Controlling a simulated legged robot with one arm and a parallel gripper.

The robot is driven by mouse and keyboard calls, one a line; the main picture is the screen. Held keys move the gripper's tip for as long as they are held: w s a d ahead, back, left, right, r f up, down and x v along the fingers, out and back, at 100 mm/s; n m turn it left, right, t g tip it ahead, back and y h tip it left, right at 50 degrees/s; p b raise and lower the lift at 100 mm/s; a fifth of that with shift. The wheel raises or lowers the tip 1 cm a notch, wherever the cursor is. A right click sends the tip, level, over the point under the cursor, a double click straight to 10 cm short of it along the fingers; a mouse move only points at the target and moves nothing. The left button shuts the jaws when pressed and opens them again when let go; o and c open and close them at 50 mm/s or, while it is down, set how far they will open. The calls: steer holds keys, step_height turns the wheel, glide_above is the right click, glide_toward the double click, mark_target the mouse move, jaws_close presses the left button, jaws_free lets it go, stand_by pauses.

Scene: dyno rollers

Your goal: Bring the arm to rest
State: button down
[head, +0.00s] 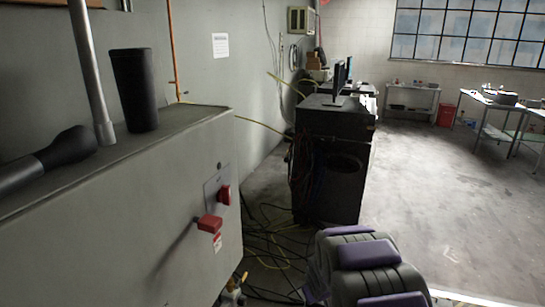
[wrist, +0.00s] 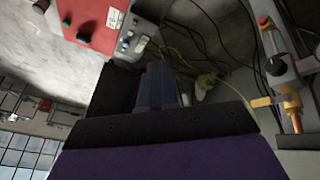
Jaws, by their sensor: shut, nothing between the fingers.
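My arm (head: 368,255), black with purple panels, shows low in the head view, right of centre, cut off by the bottom edge. In the wrist view a broad black and purple part of my gripper (wrist: 160,128) fills the lower middle. It is shut and holds nothing. Its fingertips are not clear in either view.
A grey cabinet (head: 120,215) with a red switch (head: 210,223) stands left, bearing a black cylinder (head: 134,88). A dark equipment rack (head: 335,165) stands ahead, cables on the floor beside it. A red box (wrist: 95,22) shows in the wrist view. Floor at right (head: 450,200) is open.

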steer(key=s+d+r+m+g+h, duration=0.1)
steer(key=s+d+r+g, duration=0.1)
steer(key=s+r, duration=0.6)
steer(key=s+d+r+m+g, duration=0.1)
steer(key=s+r+m, duration=0.1)
steer(key=s+r, duration=0.65)
steer(key=s+a+r+g, duration=0.1)
steer(key=s+r+g, duration=0.1)
steer(key=s, duration=1.2)
steer(key=s+a+r+m+g+y, duration=0.1)
steer(key=s+a+r+g, duration=0.1)
steer(key=s, duration=1.2)
steer(key=shift+a+y, duration=0.15)
steer(key=shift+y, duration=0.15)
steer(key=shift+r, duration=0.1)
